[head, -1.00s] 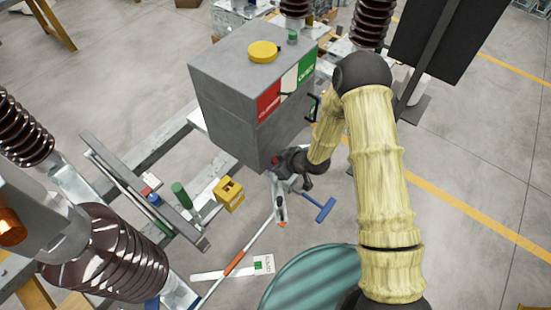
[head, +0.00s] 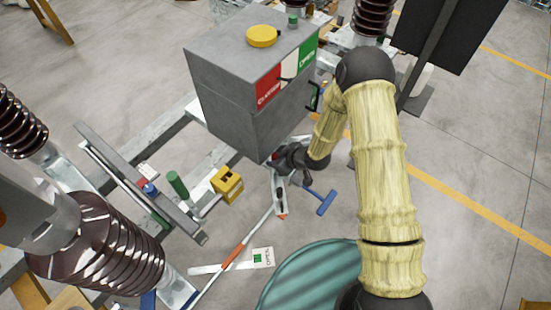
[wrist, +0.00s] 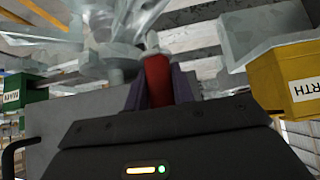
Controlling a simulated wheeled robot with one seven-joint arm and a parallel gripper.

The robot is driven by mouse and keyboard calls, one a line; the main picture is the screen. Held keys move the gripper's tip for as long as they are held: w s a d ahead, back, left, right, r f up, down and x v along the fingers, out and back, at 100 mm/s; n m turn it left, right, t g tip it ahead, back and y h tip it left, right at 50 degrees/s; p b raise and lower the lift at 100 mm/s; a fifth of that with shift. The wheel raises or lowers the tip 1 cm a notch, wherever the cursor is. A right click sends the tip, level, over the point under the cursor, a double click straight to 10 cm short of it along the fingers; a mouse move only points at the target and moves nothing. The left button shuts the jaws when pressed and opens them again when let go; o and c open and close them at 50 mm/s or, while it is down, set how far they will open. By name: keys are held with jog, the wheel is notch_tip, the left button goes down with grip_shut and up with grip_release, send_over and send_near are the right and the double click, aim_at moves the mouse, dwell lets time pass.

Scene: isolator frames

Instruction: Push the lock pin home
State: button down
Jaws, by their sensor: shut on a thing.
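In the wrist view a red pin handle (wrist: 157,80) stands between the two dark fingers of my gripper (wrist: 159,88), which is shut on it. A pale grey tip of the pin shows beyond the red part, close to blurred grey metal parts. I cannot tell how deep the pin sits. In the head view my gripper (head: 275,160) is at the lower front corner of the grey cabinet (head: 235,120), above a metal bracket (head: 279,193). The pin is mostly hidden there by the gripper and wrist.
A yellow block (head: 227,183) stands left of my gripper; the wrist view shows a yellow box (wrist: 285,80) close at right. A blue T-handle (head: 326,202), a red-and-white rod (head: 238,247) and an OPEN tag (head: 262,257) lie lower down. A brown insulator (head: 100,245) stands at left.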

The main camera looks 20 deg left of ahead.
jog(key=shift+f+b, duration=0.75)
jog(key=shift+f, duration=0.45)
jog(key=shift+w+b, duration=0.2)
jog(key=shift+b, duration=0.1)
dwell(0.8)
jog(key=shift+s+a, duration=0.1)
jog(key=shift+s, duration=0.2)
jog(key=shift+w+d, duration=0.1)
jog(key=shift+d, duration=0.1)
jog(key=shift+f+b, duration=0.1)
jog(key=shift+b, duration=0.2)
jog(key=shift+a+f+b, duration=0.15)
jog(key=shift+f+b, duration=0.15)
jog(key=shift+f, duration=0.05)
jog(key=shift+f+b, duration=1.5)
jog(key=shift+f, duration=0.2)
